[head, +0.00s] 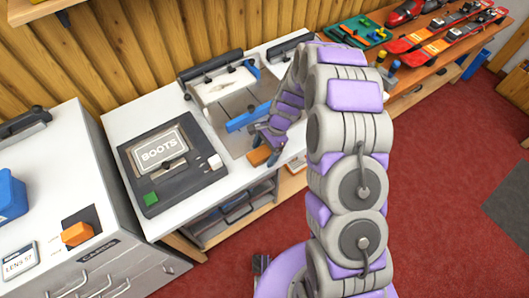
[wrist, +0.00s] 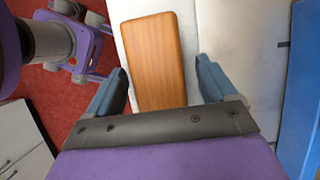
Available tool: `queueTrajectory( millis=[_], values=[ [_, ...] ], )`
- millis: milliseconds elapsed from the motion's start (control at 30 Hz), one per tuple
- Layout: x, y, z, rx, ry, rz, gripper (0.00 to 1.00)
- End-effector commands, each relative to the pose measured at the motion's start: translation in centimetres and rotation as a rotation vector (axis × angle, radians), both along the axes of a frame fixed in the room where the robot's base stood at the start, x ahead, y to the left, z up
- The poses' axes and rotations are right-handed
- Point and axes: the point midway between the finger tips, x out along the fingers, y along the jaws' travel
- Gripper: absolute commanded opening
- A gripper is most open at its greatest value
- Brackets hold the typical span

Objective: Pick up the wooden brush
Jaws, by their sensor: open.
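The wooden brush shows as a flat, rounded brown wooden block (wrist: 155,50) in the wrist view, lying on a pale surface. It also appears as a small orange-brown block (head: 259,156) at the bench's front edge in the head view. My gripper (wrist: 162,68) is open, with one blue-grey finger on each side of the block in the picture. There is a visible gap on both sides. I cannot tell how far above the block the fingertips are. The block's near end is hidden behind the gripper's dark bar.
A dark "BOOTS" panel (head: 172,158) with a green button sits left on the white bench. A blue bar (head: 248,120) and a white clamp block (head: 222,86) stand behind the gripper. Skis (head: 445,42) lie on the wooden bench at right. Red floor (head: 440,150) is open.

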Motion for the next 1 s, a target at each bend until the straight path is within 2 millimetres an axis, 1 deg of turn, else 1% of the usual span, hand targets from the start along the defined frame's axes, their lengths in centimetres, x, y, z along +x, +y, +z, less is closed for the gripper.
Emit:
queueTrajectory(
  millis=[133,733,1000],
  values=[
    [0.00,0.00,-0.03,0.000,0.000,0.000,0.84],
    [-0.01,-0.01,-0.02,0.000,0.000,0.000,0.27],
    [0.01,-0.01,0.00,0.000,0.000,0.000,0.26]
  ],
)
